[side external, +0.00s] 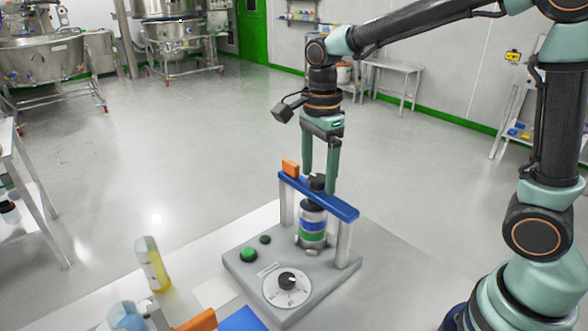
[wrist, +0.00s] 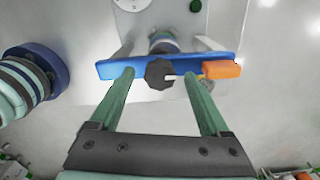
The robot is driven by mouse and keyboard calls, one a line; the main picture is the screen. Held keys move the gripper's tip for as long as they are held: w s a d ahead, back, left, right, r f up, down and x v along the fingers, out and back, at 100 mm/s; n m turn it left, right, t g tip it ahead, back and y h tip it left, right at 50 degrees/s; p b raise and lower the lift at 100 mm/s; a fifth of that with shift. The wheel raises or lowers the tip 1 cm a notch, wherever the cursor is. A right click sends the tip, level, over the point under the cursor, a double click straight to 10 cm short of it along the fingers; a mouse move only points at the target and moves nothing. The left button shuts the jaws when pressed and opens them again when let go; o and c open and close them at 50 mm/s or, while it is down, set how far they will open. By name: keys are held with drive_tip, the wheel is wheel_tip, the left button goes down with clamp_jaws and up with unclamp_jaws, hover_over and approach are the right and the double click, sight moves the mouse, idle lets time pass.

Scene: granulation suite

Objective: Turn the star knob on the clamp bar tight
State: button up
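The star knob (wrist: 158,74) is black and lobed, on the middle of the blue clamp bar (wrist: 112,68). In the side view the knob (side external: 317,182) stands on the bar (side external: 335,202), above a bottle with blue and green bands (side external: 313,228). My gripper (wrist: 166,76) points down at the bar, with one green finger on each side of the knob. In the wrist view there is a gap between the knob and each finger. It is open and holds nothing. In the side view my gripper (side external: 319,180) partly hides the bar's middle.
An orange block (side external: 290,168) sits on one end of the bar. Two posts hold the bar above a grey base (side external: 245,263) with a green button (side external: 249,254) and a dial (side external: 287,283). A yellowish vial (side external: 152,264) stands to the left on the table.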

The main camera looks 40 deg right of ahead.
wheel_tip(320, 180, up, 12)
idle(0.6)
drive_tip(key=n+t, duration=0.3)
drive_tip(key=n, duration=0.7)
approach(319, 178)
drive_tip(key=s+d+r, duration=0.2)
drive_tip(key=d, duration=0.1)
drive_tip(key=s+d+f+n+t, duration=0.2)
drive_tip(key=s+f+n, duration=0.2)
drive_tip(key=n, duration=0.6)
drive_tip(key=shift+s+f+t, duration=0.2)
drive_tip(key=shift+f+t, duration=0.1)
drive_tip(key=shift+f, duration=0.2)
